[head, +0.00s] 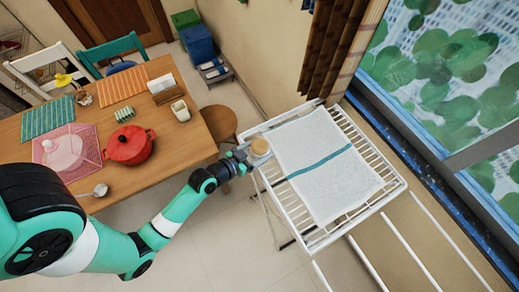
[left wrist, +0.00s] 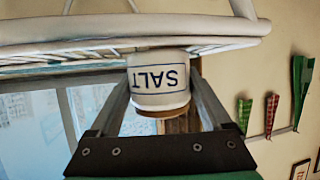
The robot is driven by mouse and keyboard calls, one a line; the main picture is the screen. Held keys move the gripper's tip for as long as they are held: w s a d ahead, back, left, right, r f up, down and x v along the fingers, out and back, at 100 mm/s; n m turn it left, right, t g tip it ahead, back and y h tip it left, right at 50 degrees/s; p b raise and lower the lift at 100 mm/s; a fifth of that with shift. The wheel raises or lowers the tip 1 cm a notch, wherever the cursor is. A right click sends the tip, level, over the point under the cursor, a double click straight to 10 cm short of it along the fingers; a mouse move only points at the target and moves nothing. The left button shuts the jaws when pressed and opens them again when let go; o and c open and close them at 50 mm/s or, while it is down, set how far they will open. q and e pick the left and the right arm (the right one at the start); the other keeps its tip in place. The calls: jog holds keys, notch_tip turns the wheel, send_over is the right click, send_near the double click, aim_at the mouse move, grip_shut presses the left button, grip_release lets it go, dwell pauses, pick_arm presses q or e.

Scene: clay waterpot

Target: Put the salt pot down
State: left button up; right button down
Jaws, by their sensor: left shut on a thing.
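The salt pot (head: 260,147) is a small white pot with a tan lid, at the near left edge of the white drying rack (head: 361,222) in the head view. In the left wrist view the salt pot (left wrist: 158,82) shows upside down, with blue SALT lettering and its brown lid at the bottom of the picture. My left gripper (head: 246,153) is shut around its sides; its two fingers also show in the left wrist view (left wrist: 159,95). The pot's base is close to the rack bars; I cannot tell whether it touches them. My right gripper is not in view.
A white towel (head: 310,150) with a teal stripe covers much of the rack, beside the pot. A wooden table (head: 170,145) at left holds a red pot (head: 130,146), mats and small dishes. A round stool (head: 219,123) stands between table and rack.

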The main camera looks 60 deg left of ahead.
pick_arm(q)
jog(key=o, duration=1.4)
jog(key=shift+f, duration=0.15)
jog(key=shift+o, duration=0.2)
jog(key=shift+s+r, duration=0.2)
jog(key=shift+r, duration=0.05)
jog(key=v, duration=1.1)
jog(key=shift+s+d+r, duration=0.15)
jog(key=shift+s+r, duration=0.05)
jog(key=shift+s, duration=0.05)
